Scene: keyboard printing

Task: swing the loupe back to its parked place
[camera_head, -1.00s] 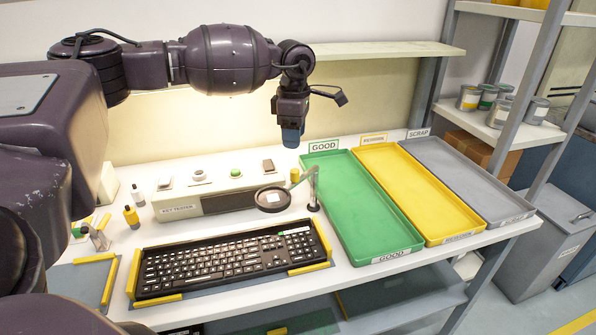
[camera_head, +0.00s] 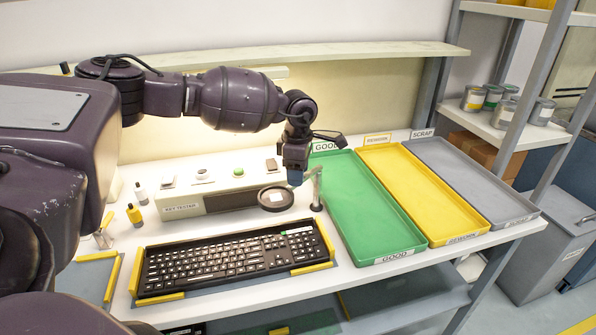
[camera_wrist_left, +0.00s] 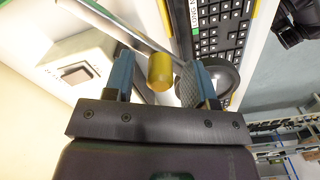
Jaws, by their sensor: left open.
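The loupe (camera_head: 275,198) is a round dark-rimmed lens. It hangs over the bench between the key tester and the keyboard, on an arm from a small post (camera_head: 317,192). My left gripper (camera_head: 296,180) points down at the loupe's arm, right of the lens. In the left wrist view the loupe lens (camera_wrist_left: 223,80) lies partly behind the right finger. A yellow knob (camera_wrist_left: 160,72), seemingly on the loupe's arm, shows between the open fingers, with visible gaps on both sides.
The black keyboard (camera_head: 230,262) lies in front, between yellow stops. The key tester (camera_head: 185,208) stands behind the loupe. The green tray (camera_head: 365,205) is close to the right of the post, with yellow (camera_head: 425,190) and grey (camera_head: 470,182) trays beyond. A yellow bottle (camera_head: 135,214) stands left.

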